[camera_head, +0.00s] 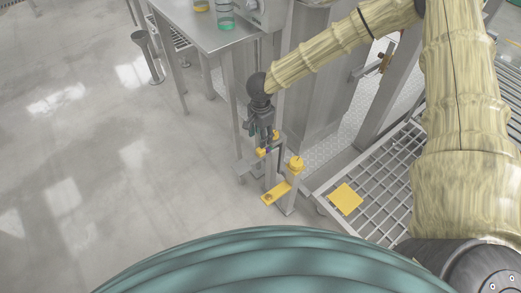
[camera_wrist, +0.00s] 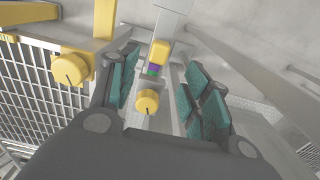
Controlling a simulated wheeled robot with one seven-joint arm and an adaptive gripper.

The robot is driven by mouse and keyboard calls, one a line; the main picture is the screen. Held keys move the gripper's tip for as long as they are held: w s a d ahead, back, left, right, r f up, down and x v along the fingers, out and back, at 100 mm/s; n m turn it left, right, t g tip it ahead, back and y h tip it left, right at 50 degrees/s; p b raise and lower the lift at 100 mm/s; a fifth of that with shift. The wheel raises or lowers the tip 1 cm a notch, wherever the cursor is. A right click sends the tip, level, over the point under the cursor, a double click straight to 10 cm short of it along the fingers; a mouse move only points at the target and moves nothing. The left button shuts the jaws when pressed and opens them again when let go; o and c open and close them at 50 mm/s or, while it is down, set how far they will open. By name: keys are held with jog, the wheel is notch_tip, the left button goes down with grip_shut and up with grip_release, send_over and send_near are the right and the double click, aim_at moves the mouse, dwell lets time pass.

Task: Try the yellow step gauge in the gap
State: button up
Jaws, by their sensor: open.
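My gripper (camera_head: 262,137) hangs pointing down beside a narrow metal stand with yellow fittings. In the wrist view its teal-padded fingers (camera_wrist: 160,92) are spread apart and nothing is clamped between them. A small yellow block (camera_wrist: 159,52) with a purple band and other small colour bands at its near end shows between and beyond the fingertips. A round yellow knob (camera_wrist: 147,101) with a dark line shows nearer, between the fingers. I cannot tell for sure which yellow piece is the step gauge. The gap cannot be made out clearly.
A second yellow knob (camera_wrist: 70,68) is left of the fingers. A yellow bracket (camera_head: 276,193) juts from the stand. A yellow square plate (camera_head: 346,199) lies on the grated platform (camera_head: 376,180) at right. A steel table (camera_head: 205,38) stands behind. The floor at left is mostly clear.

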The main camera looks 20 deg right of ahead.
aim_at(261, 150)
notch_tip(261, 150, down, 9)
jog(key=shift+f+b, duration=0.15)
jog(key=shift+b, duration=0.7)
